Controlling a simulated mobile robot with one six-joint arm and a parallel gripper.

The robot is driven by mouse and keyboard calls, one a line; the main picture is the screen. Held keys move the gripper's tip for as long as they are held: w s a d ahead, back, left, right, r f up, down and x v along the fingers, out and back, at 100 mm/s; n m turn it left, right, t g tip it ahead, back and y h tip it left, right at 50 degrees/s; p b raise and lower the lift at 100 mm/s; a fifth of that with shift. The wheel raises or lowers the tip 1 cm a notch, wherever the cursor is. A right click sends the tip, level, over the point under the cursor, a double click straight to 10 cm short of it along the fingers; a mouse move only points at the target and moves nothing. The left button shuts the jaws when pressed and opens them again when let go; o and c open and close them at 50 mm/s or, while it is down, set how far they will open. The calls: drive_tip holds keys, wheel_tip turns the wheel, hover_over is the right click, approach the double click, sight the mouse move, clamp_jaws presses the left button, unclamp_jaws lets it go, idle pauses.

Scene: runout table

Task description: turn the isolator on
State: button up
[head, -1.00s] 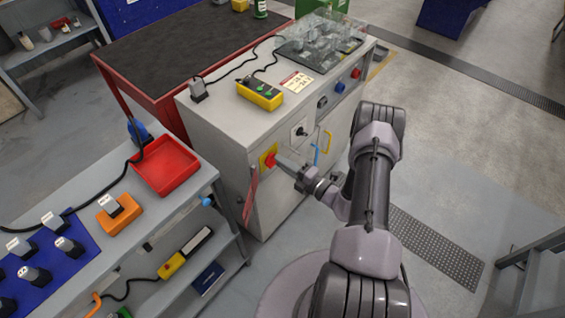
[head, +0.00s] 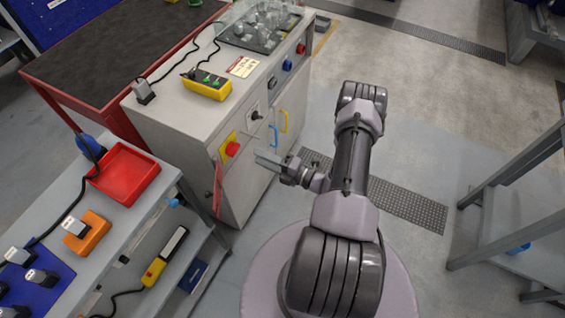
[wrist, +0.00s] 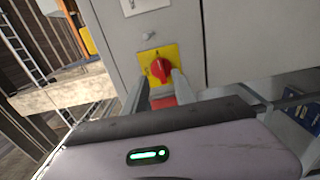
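The isolator is a red rotary knob (head: 232,148) on a yellow plate, on the front of the grey cabinet (head: 190,138). In the wrist view the red knob (wrist: 161,69) is ahead of my gripper, just beyond and above the fingertips; its handle looks roughly upright, slightly tilted. I cannot read its markings. My gripper (head: 262,159) is to the right of the isolator in the head view, with a visible gap. In the wrist view my gripper (wrist: 160,82) has its two fingers apart, with nothing held between them. A red panel (head: 218,190) hangs below the isolator.
A grey bench with a red tray (head: 130,174) stands to the left. Open floor lies right of my arm, before a grey rack (head: 510,200).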

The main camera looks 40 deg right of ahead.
drive_tip(key=p+v, duration=0.1)
drive_tip(key=v, duration=0.9)
